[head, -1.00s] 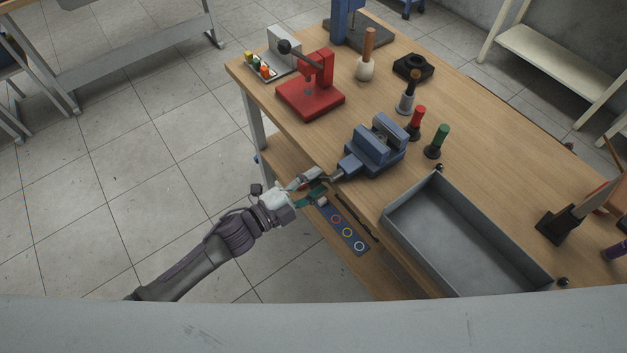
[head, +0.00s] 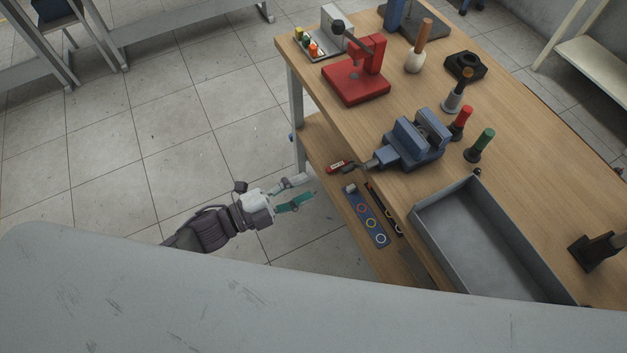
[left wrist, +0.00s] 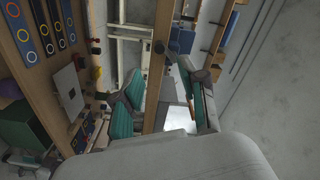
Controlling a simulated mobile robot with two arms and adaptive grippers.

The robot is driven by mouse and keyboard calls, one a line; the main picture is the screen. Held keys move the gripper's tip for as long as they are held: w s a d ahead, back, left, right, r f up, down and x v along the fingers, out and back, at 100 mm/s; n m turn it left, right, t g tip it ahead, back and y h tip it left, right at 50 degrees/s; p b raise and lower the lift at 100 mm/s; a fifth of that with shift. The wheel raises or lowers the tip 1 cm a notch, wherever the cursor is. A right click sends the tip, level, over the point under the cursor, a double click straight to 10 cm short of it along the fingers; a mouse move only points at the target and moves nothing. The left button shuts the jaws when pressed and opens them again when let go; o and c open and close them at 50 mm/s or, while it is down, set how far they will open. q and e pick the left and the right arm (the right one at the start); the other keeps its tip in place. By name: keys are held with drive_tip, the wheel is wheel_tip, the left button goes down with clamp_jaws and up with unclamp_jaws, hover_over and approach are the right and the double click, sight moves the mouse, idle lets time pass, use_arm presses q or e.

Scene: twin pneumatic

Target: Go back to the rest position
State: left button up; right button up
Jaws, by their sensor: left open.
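My left gripper (head: 298,192) is open and empty in the head view. It is over the tiled floor, left of the workbench (head: 540,150) and apart from it. Its two teal-padded fingers also show in the left wrist view (left wrist: 163,105), spread with nothing between them.
The workbench carries a blue vise (head: 413,140), a red press (head: 357,75), a grey tray (head: 480,240) and several upright tools. Its lower shelf holds a blue panel with coloured rings (head: 367,215) and a small red item (head: 338,167). Floor (head: 170,140) left of the bench is clear.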

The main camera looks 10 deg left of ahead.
use_arm(q)
drive_tip(key=shift+a, duration=0.1)
idle(0.5)
drive_tip(key=w+a+f+n+t+y, duration=0.2)
drive_tip(key=a+f+n+y, duration=0.45)
drive_tip(key=f, duration=0.65)
drive_tip(key=s+a+f+n+g+y, duration=0.2)
drive_tip(key=s+a+f+n+y, duration=0.15)
drive_tip(key=f, duration=0.45)
drive_tip(key=s+a+f+n+g+y, duration=0.1)
drive_tip(key=s+a+f+n+y, duration=0.2)
drive_tip(key=f, duration=0.5)
drive_tip(key=s+f+n+g, duration=0.4)
drive_tip(key=s+f, duration=0.3)
drive_tip(key=s, duration=0.7)
drive_tip(key=s+a+f+n+g+y, duration=0.1)
drive_tip(key=s+f+n+g, duration=0.3)
drive_tip(key=s, duration=1)
wheel_tip(320, 180, down, 3)
drive_tip(key=shift+a+r+g+y, duration=0.1)
drive_tip(key=shift+a+g+y, duration=0.15)
drive_tip(key=shift+g+y, duration=0.05)
drive_tip(key=shift+w, duration=0.1)
